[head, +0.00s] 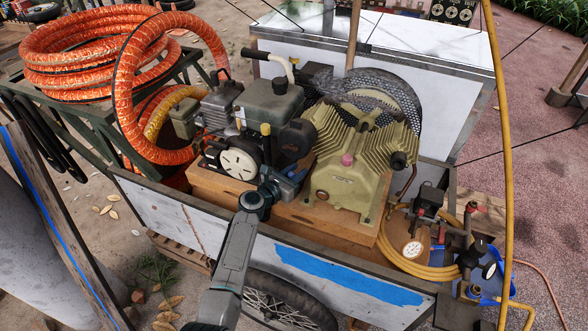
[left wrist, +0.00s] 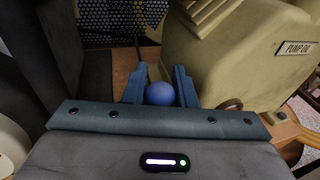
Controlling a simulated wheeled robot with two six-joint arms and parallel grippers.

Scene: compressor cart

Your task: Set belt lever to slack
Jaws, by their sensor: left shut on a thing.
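My left gripper (head: 291,178) reaches over the cart's front wall into the gap between the engine (head: 262,118) and the pale-green compressor pump (head: 352,160). In the left wrist view its two blue fingers (left wrist: 160,78) are shut on a round blue knob (left wrist: 160,94), which looks like the belt lever's knob. The lever's shaft and its slack and tight positions cannot be made out. In the head view the knob is hidden by my gripper. The mesh belt guard (head: 378,88) stands behind the pump. My right gripper is not in view.
The pump's body (left wrist: 215,50) is close on the right of the fingers. The cart's white front wall (head: 180,213) lies under my left arm. A pressure gauge (head: 412,250) and coiled yellow hose (head: 405,264) are at the right. Orange hose (head: 75,60) coils at the left.

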